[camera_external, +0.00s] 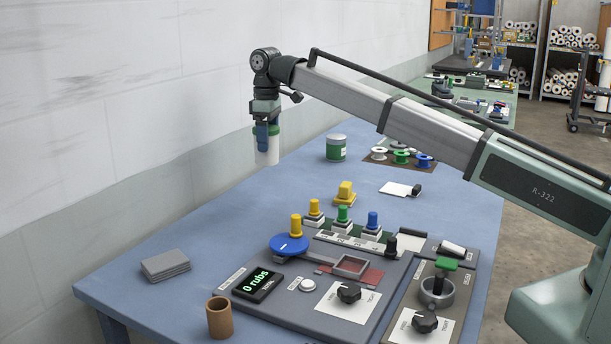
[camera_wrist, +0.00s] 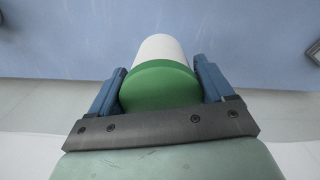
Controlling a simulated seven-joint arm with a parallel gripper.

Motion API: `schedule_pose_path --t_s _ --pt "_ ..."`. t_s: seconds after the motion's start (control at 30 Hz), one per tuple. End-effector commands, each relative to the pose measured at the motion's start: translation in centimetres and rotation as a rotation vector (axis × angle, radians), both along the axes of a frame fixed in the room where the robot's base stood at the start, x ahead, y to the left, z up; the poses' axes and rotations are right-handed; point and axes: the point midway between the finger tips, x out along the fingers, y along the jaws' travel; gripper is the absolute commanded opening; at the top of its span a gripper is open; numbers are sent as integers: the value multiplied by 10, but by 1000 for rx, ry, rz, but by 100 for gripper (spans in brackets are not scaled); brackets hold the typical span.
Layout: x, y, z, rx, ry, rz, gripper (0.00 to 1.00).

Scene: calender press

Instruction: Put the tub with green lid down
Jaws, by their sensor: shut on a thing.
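My gripper (camera_wrist: 160,90) is shut on a tub with green lid (camera_wrist: 162,84), one blue finger on each side of it. The tub has a white body, and its green lid faces the wrist camera. In the external view my gripper (camera_external: 265,136) points down and holds the tub (camera_external: 271,153) upright above the far left part of the blue table (camera_external: 215,200). The lid is hidden behind the fingers there. The tub appears to hang clear of the table top.
A green and white can (camera_external: 336,148) stands right of the held tub. Coloured spools (camera_external: 401,156) lie on a dark mat beyond it. A control panel with knobs (camera_external: 330,270), a brown cup (camera_external: 220,317) and grey sheets (camera_external: 166,265) are nearer. The table's left middle is bare.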

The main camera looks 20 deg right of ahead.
Motion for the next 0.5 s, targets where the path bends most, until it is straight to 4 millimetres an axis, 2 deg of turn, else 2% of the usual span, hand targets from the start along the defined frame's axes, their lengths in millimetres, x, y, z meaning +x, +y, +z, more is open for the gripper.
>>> schedule_pose_path --t_s 0.03,0.2,0.5 --pt "9 -10 1 1 -1 -13 42" --pt "33 -38 1 1 -1 10 42" --pt "32 -37 1 0 0 249 42"
